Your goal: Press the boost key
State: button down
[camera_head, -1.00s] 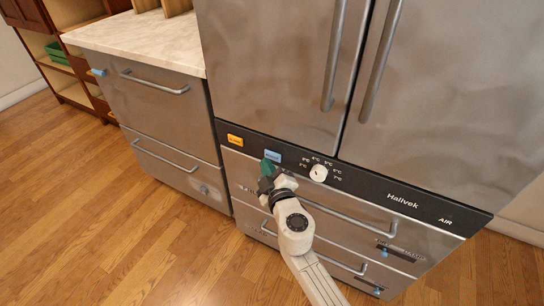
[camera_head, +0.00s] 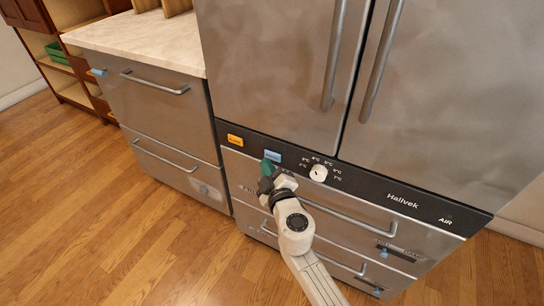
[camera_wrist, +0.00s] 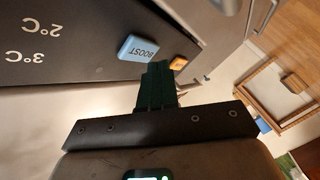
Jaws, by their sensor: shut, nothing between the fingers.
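The boost key is a blue rectangular key (camera_wrist: 139,49) marked BOOST on the dark control strip in the wrist view. It also shows in the head view (camera_head: 273,156), just above the gripper tip. My gripper (camera_wrist: 157,70) is shut and empty, its dark green fingers pointing at the strip. In the wrist view the fingertips lie just beside the key's lower right corner. In the head view the gripper (camera_head: 267,166) is at the key's lower left. I cannot tell whether the fingertips touch the key.
An orange key (camera_head: 235,140) sits left of the boost key on the same strip (camera_head: 400,198). A white dial (camera_head: 318,173) with temperature marks is to the right. A drawer handle (camera_head: 350,218) runs below the strip. Open wooden floor (camera_head: 110,220) lies to the left.

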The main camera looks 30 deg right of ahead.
jog(key=shift+w+d, duration=0.25)
jog(key=shift+d, duration=0.1)
jog(key=shift+w+d, duration=0.2)
jog(key=shift+d, duration=0.1)
dwell(0.8)
dwell(0.4)
jog(key=shift+s+a, duration=0.45)
jog(key=shift+a, duration=0.15)
jog(key=shift+a, duration=0.1)
jog(key=shift+s+a+b, duration=0.3)
jog(key=shift+s+a, duration=0.45)
jog(key=shift+a, duration=0.25)
jog(key=shift+s+a+b, duration=0.3)
jog(key=shift+s+a, duration=0.45)
jog(key=shift+a, duration=0.2)
